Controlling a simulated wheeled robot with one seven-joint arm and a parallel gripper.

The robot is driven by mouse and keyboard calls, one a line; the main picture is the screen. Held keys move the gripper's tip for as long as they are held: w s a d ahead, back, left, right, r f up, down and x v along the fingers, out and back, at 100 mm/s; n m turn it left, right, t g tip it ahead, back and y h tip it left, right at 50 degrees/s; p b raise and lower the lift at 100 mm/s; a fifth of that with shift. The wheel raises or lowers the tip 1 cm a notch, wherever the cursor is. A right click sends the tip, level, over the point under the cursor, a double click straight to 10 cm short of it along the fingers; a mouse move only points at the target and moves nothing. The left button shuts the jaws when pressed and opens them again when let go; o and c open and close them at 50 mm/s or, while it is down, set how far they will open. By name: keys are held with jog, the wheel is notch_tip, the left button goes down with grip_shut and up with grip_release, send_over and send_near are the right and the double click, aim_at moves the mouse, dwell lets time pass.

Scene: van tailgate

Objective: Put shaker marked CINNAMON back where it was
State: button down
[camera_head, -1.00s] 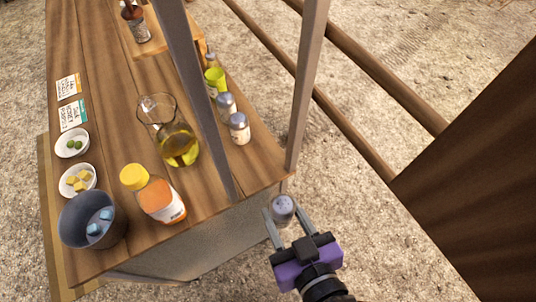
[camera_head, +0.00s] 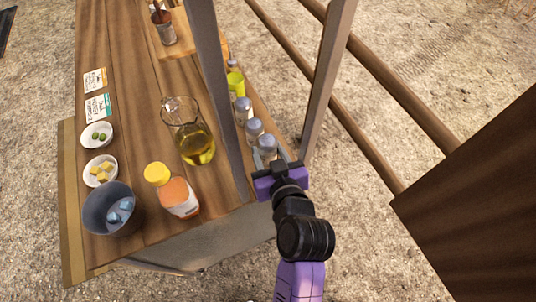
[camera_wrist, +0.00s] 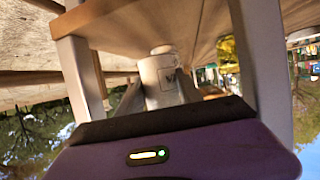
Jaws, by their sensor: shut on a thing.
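My gripper (camera_head: 272,162) is shut on a grey-topped shaker (camera_head: 267,146) at the right edge of the wooden counter (camera_head: 215,220). The held shaker stands at the near end of a row with two similar shakers, a middle one (camera_head: 254,127) and a farther one (camera_head: 243,106). In the wrist view the held shaker (camera_wrist: 160,82) is whitish and sits between the fingers; a small dark mark on its side is too small to read. The wooden surface is close to it there. Whether its base touches the wood, I cannot tell.
A grey post (camera_head: 222,100) rises just left of the shakers, another post (camera_head: 328,80) to their right. A yellow-green bottle (camera_head: 235,78) stands beyond the row. A glass jug (camera_head: 188,130), a yellow-capped bottle (camera_head: 175,195) and a dark bowl (camera_head: 108,210) stand left on the counter.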

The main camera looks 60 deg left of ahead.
jog(key=shift+f, duration=1.25)
jog(key=shift+f, duration=0.15)
jog(key=c, duration=0.8)
grip_release()
jog(key=shift+d+r, duration=0.15)
jog(key=shift+r, duration=0.05)
jog(key=b+v, duration=0.1)
jog(key=v, duration=1)
jog(key=shift+d, duration=0.4)
jog(key=shift+s+r, duration=0.1)
jog(key=shift+s, duration=0.05)
